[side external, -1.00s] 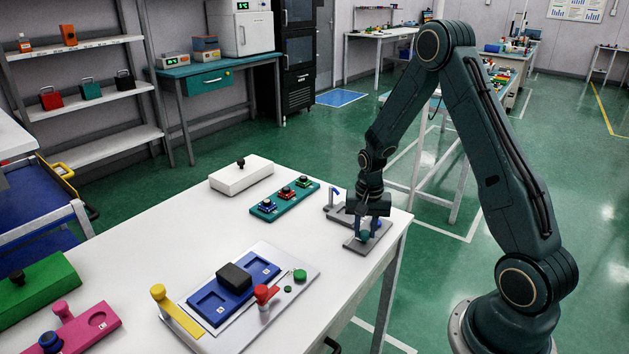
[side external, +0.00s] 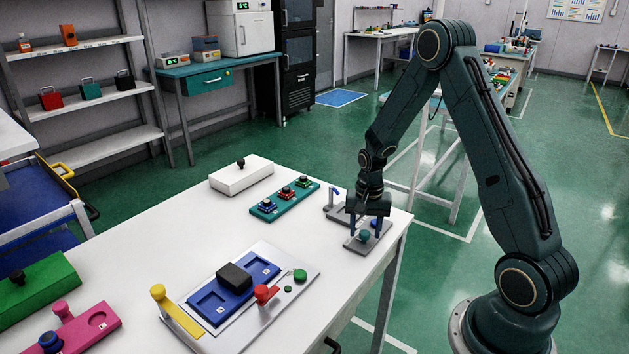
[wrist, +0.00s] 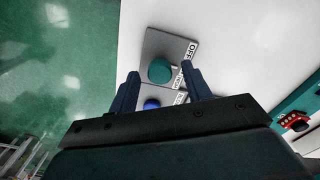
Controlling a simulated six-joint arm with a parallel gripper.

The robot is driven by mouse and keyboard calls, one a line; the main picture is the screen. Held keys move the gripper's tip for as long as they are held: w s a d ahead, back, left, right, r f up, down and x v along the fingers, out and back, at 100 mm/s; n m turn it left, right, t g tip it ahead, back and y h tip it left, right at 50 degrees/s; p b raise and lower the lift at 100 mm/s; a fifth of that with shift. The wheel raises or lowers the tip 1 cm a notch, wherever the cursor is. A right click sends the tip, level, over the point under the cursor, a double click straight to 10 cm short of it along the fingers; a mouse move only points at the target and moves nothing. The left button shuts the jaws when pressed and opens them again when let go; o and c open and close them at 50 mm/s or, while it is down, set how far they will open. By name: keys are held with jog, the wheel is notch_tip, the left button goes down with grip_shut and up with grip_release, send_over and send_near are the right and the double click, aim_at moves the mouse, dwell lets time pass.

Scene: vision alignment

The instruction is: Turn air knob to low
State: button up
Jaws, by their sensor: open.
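A teal knob (side external: 364,236) stands on a grey plate (side external: 353,246) at the table's right corner. In the wrist view, the teal knob (wrist: 160,70) sits on the grey plate (wrist: 158,39), which has an OFF label (wrist: 191,50) and other labels too small or hidden to read. A blue knob (wrist: 152,104) shows below it between my fingers. My gripper (side external: 365,232) points down over the plate, open and empty. In the wrist view its fingertips (wrist: 160,72) lie to either side of the teal knob, with gaps; whether they reach its height I cannot tell.
A teal block with several small knobs (side external: 285,199) and a white box (side external: 241,176) stand left of my gripper. A white board (side external: 300,262) with a blue tray and yellow lever lies nearer. The table middle is clear; its right edge is close to the plate.

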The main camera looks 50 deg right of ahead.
aim_at(364, 234)
notch_tip(364, 234, up, 14)
jog(key=shift+f, duration=0.15)
dwell(0.6)
jog(key=shift+a, duration=0.1)
jog(key=s+a+r+n+t, duration=0.3)
jog(key=s+a+r+n, duration=0.3)
jog(key=a+r, duration=0.5)
jog(key=s+a+r+n+t, duration=0.2)
jog(key=s+a+n, duration=0.4)
jog(key=s, duration=0.6)
jog(key=shift+s+a+r+t, duration=0.2)
jog(key=shift+a+r+t, duration=0.1)
jog(key=shift+a+r, duration=0.45)
